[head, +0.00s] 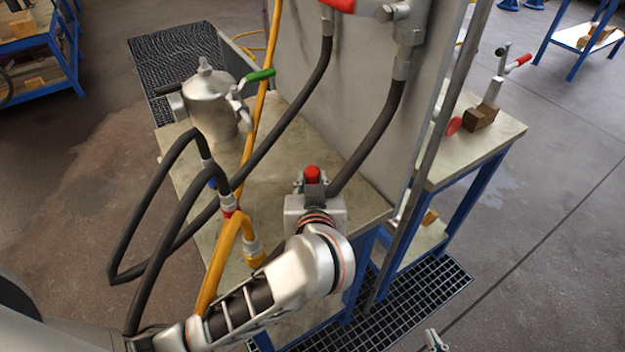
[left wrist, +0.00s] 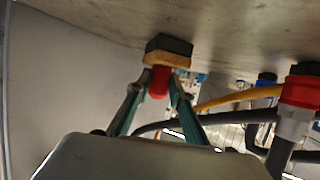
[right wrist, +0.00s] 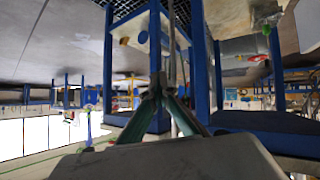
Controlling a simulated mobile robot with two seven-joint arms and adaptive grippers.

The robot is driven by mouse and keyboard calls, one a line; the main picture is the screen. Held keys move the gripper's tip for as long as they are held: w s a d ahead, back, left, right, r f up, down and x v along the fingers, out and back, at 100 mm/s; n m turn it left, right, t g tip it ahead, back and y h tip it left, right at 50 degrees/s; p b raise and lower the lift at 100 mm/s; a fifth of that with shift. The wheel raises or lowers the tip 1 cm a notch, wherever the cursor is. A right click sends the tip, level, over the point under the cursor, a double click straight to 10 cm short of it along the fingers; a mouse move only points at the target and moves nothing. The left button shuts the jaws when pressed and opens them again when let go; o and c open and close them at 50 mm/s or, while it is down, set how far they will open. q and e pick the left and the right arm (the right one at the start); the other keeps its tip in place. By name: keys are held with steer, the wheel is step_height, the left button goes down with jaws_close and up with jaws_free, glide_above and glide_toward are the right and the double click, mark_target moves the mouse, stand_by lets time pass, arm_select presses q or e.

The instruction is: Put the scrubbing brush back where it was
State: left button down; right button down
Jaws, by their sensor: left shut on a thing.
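The scrubbing brush (left wrist: 168,57) has a wooden block, dark bristles and a red grip. My left gripper (left wrist: 161,84) is shut on the red grip, with a finger on each side. In the left wrist view the bristles are at or very close to the pale table top; I cannot tell whether they touch. In the head view the red grip (head: 313,173) shows beyond my left gripper (head: 311,189), over the table's right part, and the block is hidden. My right gripper (right wrist: 160,92) looks shut and empty, away from the table. Its tip (head: 433,341) shows at the head view's bottom edge.
A metal vessel (head: 210,105) with a green-handled valve stands at the back left of the table (head: 290,140). Black hoses (head: 376,140) and a yellow pipe (head: 222,258) cross near my left arm. A grey panel (head: 345,100) rises along the table's right side.

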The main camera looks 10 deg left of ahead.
arm_select(q)
steer(key=c, duration=2)
jaws_free()
steer(key=shift+f, duration=0.1)
steer(key=shift+c, duration=0.2)
steer(key=shift+o, duration=1.3)
arm_select(e)
steer(key=shift+s+a+f, duration=0.1)
steer(key=shift+s+f, duration=0.6)
